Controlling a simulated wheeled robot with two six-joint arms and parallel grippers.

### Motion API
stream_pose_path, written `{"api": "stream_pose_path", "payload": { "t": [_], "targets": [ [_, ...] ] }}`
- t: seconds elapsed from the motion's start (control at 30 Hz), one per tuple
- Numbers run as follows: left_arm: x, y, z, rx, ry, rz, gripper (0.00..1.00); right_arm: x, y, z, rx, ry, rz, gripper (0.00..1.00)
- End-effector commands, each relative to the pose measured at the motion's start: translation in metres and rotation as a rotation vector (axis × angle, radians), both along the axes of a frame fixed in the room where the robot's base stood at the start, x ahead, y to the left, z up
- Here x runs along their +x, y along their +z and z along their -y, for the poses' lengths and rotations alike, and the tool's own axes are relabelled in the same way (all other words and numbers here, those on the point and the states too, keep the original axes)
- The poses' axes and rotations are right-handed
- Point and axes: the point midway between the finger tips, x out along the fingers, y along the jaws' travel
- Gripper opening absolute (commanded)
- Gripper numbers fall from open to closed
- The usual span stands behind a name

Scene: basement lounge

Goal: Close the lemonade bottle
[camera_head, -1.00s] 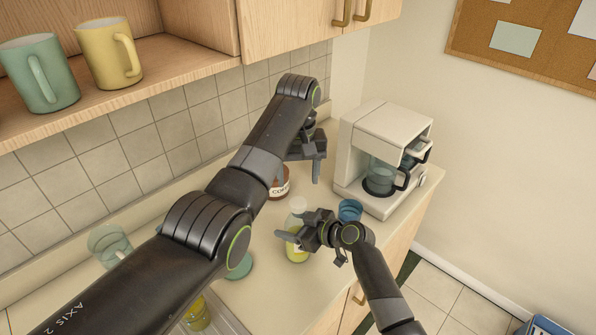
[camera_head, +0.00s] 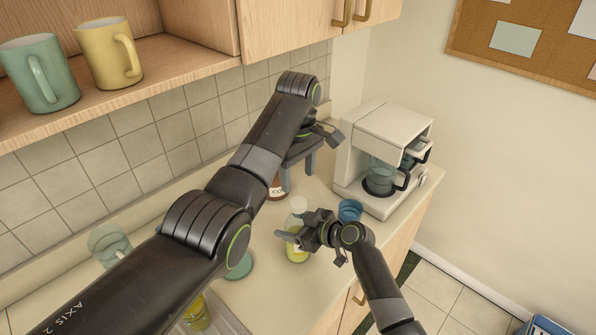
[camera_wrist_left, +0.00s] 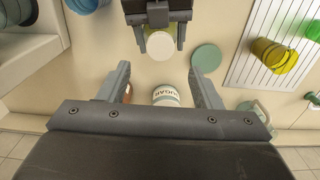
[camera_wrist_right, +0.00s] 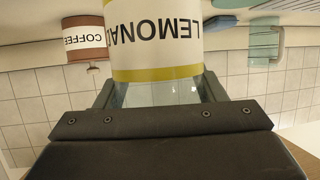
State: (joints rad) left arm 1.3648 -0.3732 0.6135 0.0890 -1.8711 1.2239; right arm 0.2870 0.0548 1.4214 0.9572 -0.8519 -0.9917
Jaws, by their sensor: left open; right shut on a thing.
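The lemonade bottle (camera_head: 297,253) stands upright on the counter with pale yellow liquid in it. Its white round top (camera_wrist_left: 160,45) shows from above in the left wrist view; I cannot tell how tightly it sits. My right gripper (camera_head: 296,238) is shut on the bottle's side. The label (camera_wrist_right: 155,35) fills much of the right wrist view, where the bottle sits between the fingers. My left gripper (camera_head: 298,172) is open and empty, higher up and behind the bottle. In the left wrist view, its fingers (camera_wrist_left: 163,88) are spread above the counter, with a sugar jar (camera_wrist_left: 166,97) below.
A coffee jar (camera_head: 278,190) stands behind the bottle, partly hidden by my left gripper. A blue cup (camera_head: 350,210) and the coffee maker (camera_head: 384,165) stand to the right. A flat green disc (camera_wrist_left: 207,58) lies beside the bottle. A rack with a yellow cup (camera_wrist_left: 275,55) is nearby.

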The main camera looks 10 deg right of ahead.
Motion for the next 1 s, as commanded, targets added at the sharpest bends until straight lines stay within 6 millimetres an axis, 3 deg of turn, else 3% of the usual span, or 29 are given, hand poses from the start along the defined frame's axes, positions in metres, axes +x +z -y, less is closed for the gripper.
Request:
{"api": "stream_pose_path", "payload": {
  "t": [0.6, 1.0],
  "targets": [
    [-0.001, -0.075, 0.000, 0.001, 0.000, -0.003, 0.59, 0.000, 0.000, 0.000, 0.001, 0.000, -0.001, 0.00],
    [-0.001, -0.080, 0.000, 0.000, -0.001, -0.001, 0.56, 0.000, 0.000, 0.000, 0.001, 0.000, -0.001, 0.00]
  ]
}}
